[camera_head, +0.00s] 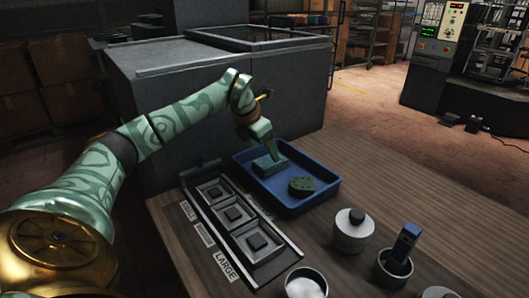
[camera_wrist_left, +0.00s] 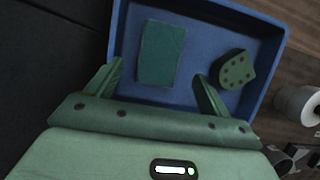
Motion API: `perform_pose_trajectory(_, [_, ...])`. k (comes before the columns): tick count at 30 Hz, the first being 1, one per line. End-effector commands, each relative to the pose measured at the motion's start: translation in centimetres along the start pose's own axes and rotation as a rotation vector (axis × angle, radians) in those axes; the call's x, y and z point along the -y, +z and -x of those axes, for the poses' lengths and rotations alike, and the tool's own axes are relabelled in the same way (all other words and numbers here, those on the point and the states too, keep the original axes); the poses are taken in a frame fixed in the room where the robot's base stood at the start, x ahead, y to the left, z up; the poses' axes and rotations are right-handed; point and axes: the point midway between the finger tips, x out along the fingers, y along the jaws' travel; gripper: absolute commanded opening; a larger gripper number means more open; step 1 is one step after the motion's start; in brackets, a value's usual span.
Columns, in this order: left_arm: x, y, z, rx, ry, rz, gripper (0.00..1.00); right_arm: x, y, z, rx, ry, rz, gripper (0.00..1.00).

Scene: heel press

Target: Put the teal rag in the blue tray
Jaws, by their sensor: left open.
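The teal rag (camera_wrist_left: 162,54) lies flat inside the blue tray (camera_wrist_left: 119,22) in the left wrist view. In the head view, the rag (camera_head: 266,168) is in the left part of the tray (camera_head: 322,206), partly hidden by my left gripper. My left gripper (camera_head: 272,153) is just above the rag. In the left wrist view its two fingers (camera_wrist_left: 159,72) are spread, with the rag between and beyond their tips and nothing held. My right gripper is not in view.
A dark green piece with holes (camera_head: 300,186) is in the tray beside the rag. A three-pocket holder (camera_head: 262,266) with size labels stands left of the tray. A lidded pot (camera_head: 352,231) and cups (camera_head: 393,270) stand at the right front. A grey cabinet (camera_head: 225,100) stands behind.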

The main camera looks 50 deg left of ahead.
Motion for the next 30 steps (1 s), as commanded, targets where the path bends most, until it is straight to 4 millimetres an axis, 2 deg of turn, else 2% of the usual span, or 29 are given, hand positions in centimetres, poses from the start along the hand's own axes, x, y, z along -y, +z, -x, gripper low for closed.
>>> perform_pose_trajectory(1, [-0.1, 0.3, 2.1, 0.009, 0.003, 0.0, 0.81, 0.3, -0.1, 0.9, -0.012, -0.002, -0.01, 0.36])
perform_pose_trajectory(3, [-0.1, 0.3, 3.6, 0.008, 0.002, 0.0, 0.81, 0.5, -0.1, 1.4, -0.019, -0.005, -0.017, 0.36])
perform_pose_trajectory(9, [0.0, 0.1, 6.0, 0.003, 0.001, 0.001, 0.81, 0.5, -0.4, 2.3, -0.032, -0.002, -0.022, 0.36])
perform_pose_trajectory(30, [0.0, 0.0, 6.1, 0.0, -0.001, 0.001, 0.81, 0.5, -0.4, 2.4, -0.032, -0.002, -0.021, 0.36])
